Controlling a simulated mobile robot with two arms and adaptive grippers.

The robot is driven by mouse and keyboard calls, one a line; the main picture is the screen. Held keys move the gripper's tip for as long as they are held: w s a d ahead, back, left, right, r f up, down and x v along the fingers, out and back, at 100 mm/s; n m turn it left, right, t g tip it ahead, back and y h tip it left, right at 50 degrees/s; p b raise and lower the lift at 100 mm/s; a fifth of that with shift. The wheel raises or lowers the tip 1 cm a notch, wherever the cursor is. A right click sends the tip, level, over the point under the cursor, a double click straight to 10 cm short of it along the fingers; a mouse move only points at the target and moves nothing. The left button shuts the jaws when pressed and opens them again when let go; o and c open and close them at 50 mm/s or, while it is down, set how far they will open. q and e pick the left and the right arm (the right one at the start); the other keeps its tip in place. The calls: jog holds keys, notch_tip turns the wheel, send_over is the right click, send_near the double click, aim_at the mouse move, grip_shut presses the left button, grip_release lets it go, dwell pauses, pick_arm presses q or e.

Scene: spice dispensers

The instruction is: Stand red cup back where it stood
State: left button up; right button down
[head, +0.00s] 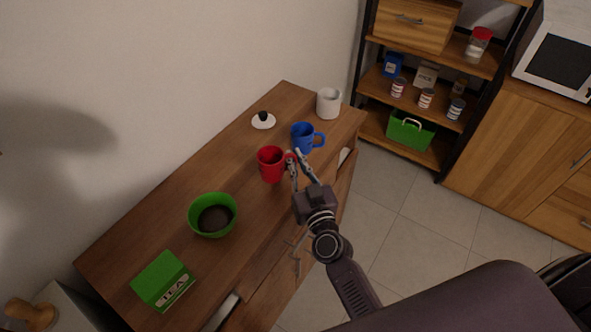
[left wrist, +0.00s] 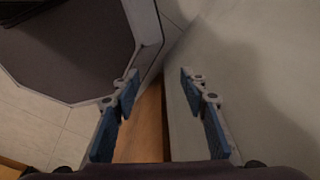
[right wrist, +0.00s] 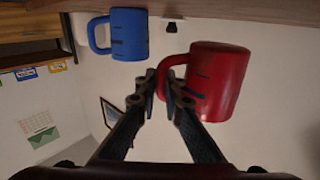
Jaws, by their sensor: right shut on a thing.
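The red cup (head: 271,164) is upright above the wooden table, left of the blue cup (head: 303,137) in the head view. My right gripper (head: 292,158) is shut on the red cup's handle. The right wrist view, upside down, shows the fingertips (right wrist: 162,88) on the handle of the red cup (right wrist: 220,82). A gap between its base and the tabletop suggests it is lifted a little. My left gripper (left wrist: 160,80) is open and empty, seen only in the left wrist view.
On the table (head: 110,258) stand a white cup (head: 329,103), a green bowl (head: 212,216), a green tea box (head: 163,281) and a small white dish with a dark knob (head: 263,120). Bare tabletop lies between the red cup and the bowl. A shelf (head: 388,88) stands behind.

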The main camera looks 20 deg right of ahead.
notch_tip(320, 180, down, 4)
jog(key=b, duration=0.3)
jog(key=shift+w+r, duration=0.1)
jog(key=shift+r, duration=0.25)
jog(key=c, duration=2.5)
grip_release()
jog(key=shift+f, duration=0.2)
jog(key=o, duration=0.4)
